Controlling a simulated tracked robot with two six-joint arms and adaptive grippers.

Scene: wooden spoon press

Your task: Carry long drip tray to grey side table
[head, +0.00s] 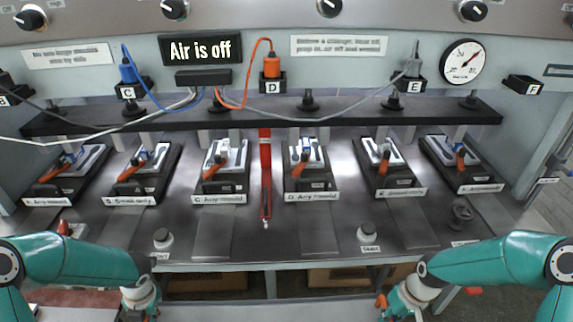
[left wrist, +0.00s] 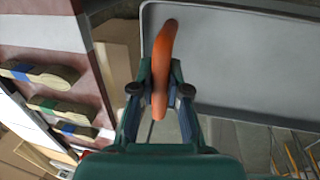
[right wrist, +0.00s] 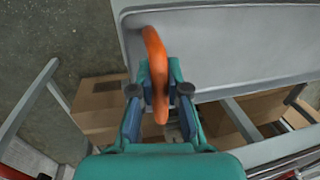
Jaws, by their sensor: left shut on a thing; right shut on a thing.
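The long drip tray is a shallow grey tray with a raised rim; its right wrist view part (right wrist: 240,50) and left wrist view part (left wrist: 240,60) each show one end. My left gripper (left wrist: 160,90) is shut on an orange handle (left wrist: 165,45) at one end. My right gripper (right wrist: 159,92) is shut on an orange handle (right wrist: 154,45) at the other end. In the head view both wrists are low at the bottom edge, in front of the press bench, and the tray is mostly out of frame there. I cannot make out the grey side table for certain.
The press bench (head: 300,240) with several clamp stations spans the head view. Cardboard boxes (head: 360,275) lie beneath it. Grey rails (right wrist: 30,100) and a box (right wrist: 95,100) show beside my right gripper.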

